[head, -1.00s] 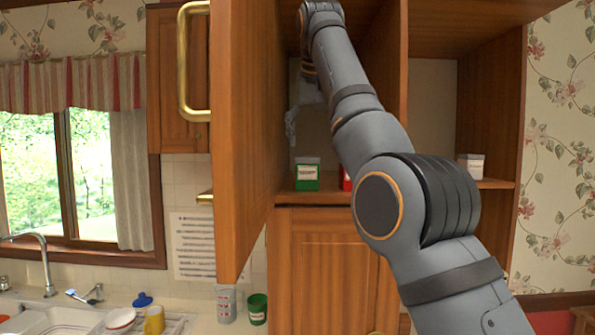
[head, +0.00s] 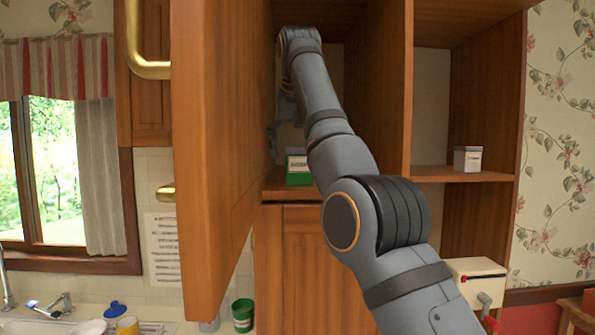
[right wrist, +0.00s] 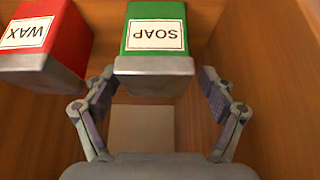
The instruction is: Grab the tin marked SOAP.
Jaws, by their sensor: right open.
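The SOAP tin (right wrist: 156,32) is green with a white label and a grey lid. Its label reads upside down in the right wrist view. In the head view the green tin (head: 298,178) stands on the cupboard shelf, partly covered by my right arm. My right gripper (right wrist: 158,92) is open, its fingers spread to either side of the tin's lid end, with nothing held. In the head view the right gripper (head: 276,130) shows small and dark, just above and left of the tin. My left gripper is not in view.
A red WAX tin (right wrist: 42,35) stands close beside the SOAP tin, near one finger. The open cupboard door (head: 205,150) stands left of my arm.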

